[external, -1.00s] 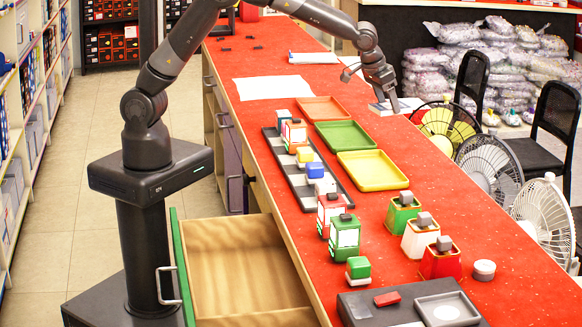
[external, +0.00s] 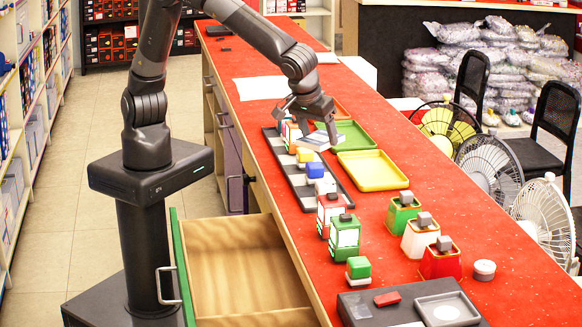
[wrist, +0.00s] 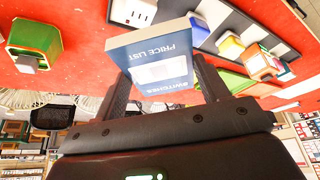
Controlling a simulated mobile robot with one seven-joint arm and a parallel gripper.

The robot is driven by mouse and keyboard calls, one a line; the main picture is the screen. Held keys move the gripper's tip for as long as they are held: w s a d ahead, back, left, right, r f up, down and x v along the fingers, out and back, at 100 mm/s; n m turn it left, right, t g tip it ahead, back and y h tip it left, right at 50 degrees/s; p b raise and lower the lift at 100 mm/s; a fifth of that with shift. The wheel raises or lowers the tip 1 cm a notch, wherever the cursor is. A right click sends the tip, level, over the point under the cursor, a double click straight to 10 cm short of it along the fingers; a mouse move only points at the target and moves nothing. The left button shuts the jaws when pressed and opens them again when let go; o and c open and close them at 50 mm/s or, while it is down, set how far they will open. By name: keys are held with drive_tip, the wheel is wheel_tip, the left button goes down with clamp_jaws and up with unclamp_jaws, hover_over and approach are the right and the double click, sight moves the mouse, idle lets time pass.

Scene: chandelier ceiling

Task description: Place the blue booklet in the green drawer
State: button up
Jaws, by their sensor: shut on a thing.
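My gripper (external: 316,116) is shut on a blue booklet (wrist: 160,62) and holds it above the red counter. In the wrist view the booklet is blue with white lettering, "PRICE LIST" and "SWITCHES", and sits between the two fingers. In the external view the booklet (external: 315,141) is small and partly hidden by my fingers, over the area between the black tray and the green tray. The green-fronted drawer (external: 180,262) is pulled open at the lower left, below the counter's edge. Its wooden inside (external: 245,265) is empty where visible.
A long black tray (external: 333,197) with colored blocks lies along the counter's near side. Green (external: 362,135) and yellow (external: 373,171) trays lie beside it.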

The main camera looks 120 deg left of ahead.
drive_tip(key=s+d+n+g, duration=0.1)
drive_tip(key=s+d, duration=0.2)
drive_tip(key=d, duration=0.3)
drive_tip(key=s+d+n, duration=0.2)
drive_tip(key=s+d, duration=0.2)
drive_tip(key=d, duration=0.1)
drive_tip(key=n+g, duration=0.1)
drive_tip(key=n, duration=0.2)
hover_over(225, 267)
drive_tip(key=d, duration=0.1)
drive_tip(key=shift+h, duration=0.3)
drive_tip(key=f, duration=3.1)
drive_tip(key=shift+w+d+f, duration=0.1)
drive_tip(key=shift+w+d, duration=0.1)
drive_tip(key=shift+w, duration=0.15)
drive_tip(key=o, duration=1)
drive_tip(key=shift+f, duration=0.1)
